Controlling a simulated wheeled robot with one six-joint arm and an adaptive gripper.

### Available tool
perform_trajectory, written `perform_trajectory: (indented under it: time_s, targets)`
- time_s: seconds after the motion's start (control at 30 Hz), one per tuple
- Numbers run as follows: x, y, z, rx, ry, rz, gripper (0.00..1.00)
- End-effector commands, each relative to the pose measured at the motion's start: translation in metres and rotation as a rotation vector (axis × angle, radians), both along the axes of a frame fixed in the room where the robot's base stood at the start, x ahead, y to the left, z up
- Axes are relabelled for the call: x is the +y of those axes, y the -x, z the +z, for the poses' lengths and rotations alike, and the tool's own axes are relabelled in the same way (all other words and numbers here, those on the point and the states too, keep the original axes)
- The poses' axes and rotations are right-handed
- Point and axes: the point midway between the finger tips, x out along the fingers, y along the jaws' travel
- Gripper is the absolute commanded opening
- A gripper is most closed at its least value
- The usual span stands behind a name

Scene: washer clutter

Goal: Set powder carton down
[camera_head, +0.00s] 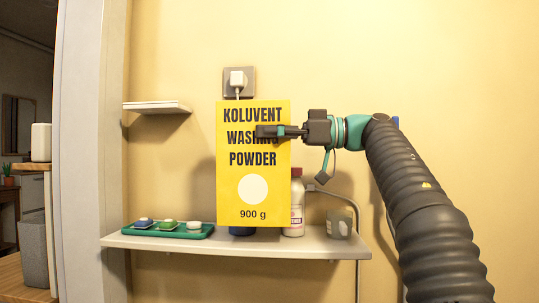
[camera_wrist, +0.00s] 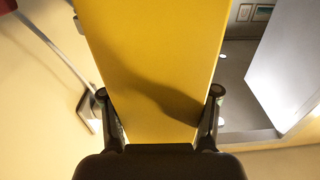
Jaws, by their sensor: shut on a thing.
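The powder carton (camera_head: 252,190) is a tall yellow box marked "KOLUVENT WASHING POWDER 900 g". It is upright in the head view, in front of the wall and the shelf (camera_head: 180,242). My gripper (camera_head: 268,131) reaches in from the right and is shut on its upper part. In the wrist view the carton (camera_wrist: 155,70) fills the middle, with the gripper fingers (camera_wrist: 160,118) against its two sides. The carton's lower edge shows near the level of the shelf top; I cannot tell if it touches the shelf.
A green tray (camera_head: 202,234) with several small coloured items sits on the shelf's left. A grey cup (camera_head: 340,224) stands at the right. A small shelf (camera_head: 158,106) is higher left.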

Motion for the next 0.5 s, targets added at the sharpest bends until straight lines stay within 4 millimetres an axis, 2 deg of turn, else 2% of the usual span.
perform_trajectory:
  time_s: [0.27, 0.5]
  targets:
    - [0.001, -0.003, -0.005, -0.003, -0.003, 0.000, 0.00]
    - [0.001, -0.001, -0.021, -0.002, -0.002, 0.000, 0.00]
